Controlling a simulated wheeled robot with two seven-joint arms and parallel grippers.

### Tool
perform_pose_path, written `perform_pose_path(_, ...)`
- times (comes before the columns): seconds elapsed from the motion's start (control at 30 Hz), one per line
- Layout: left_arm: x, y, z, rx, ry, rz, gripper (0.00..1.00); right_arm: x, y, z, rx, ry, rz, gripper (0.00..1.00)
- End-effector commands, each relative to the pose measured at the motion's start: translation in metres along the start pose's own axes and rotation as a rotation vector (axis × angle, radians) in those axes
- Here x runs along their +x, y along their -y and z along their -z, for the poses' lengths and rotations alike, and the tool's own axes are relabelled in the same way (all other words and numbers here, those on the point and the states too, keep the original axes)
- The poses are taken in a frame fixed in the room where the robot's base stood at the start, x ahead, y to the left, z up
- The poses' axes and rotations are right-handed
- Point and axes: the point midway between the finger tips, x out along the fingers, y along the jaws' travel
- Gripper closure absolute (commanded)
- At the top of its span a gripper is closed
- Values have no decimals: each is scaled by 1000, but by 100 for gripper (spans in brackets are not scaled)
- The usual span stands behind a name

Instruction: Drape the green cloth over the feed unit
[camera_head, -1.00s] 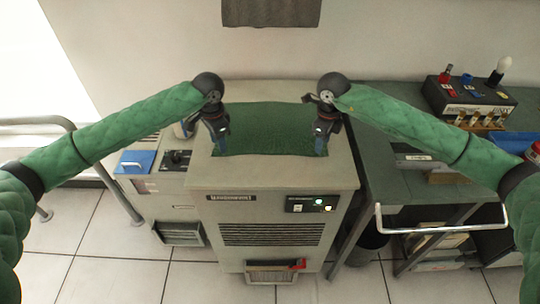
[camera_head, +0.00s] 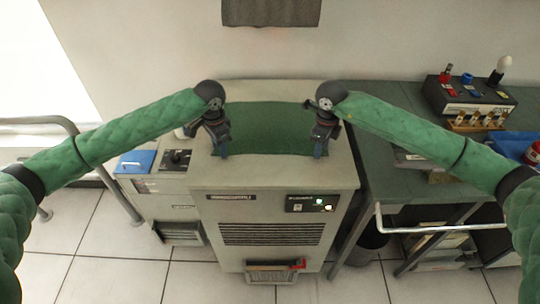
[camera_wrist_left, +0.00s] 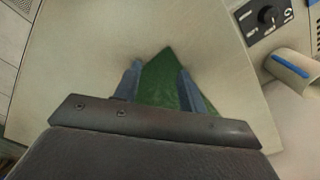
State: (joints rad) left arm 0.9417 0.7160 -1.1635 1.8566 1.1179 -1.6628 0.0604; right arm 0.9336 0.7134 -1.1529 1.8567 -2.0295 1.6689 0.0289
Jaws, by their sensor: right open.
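The green cloth (camera_head: 268,130) lies spread on the top of the beige feed unit (camera_head: 273,203), between my two grippers. Its front edge lies on the top, behind the unit's front edge. My left gripper (camera_head: 221,152) is at the cloth's front left corner. In the left wrist view its fingers (camera_wrist_left: 160,75) stand apart, with a pointed corner of the cloth (camera_wrist_left: 160,85) between them. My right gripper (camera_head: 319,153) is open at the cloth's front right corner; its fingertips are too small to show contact.
A green-topped bench (camera_head: 385,130) stands to the right, with a switch box (camera_head: 468,103) on it and a rail along its front. A lower side unit with a blue panel (camera_head: 136,161) adjoins on the left. The unit's front top strip is bare.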

Motion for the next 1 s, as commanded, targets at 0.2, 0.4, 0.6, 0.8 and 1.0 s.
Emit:
perform_pose_path(0.2,1,0,0,0,1,-1,81,1,0,0,0,-1,-1,81)
perform_pose_path(0.4,1,0,0,0,1,-1,100,1,0,0,0,-1,-1,100)
perform_pose_path(0.6,1,0,0,0,1,-1,100,1,0,0,0,-2,-1,100)
perform_pose_path(0.8,1,0,0,0,1,0,100,1,0,0,0,-2,-1,100)
perform_pose_path(1.0,-1,0,0,-1,1,0,100,0,0,1,1,-2,-1,100)
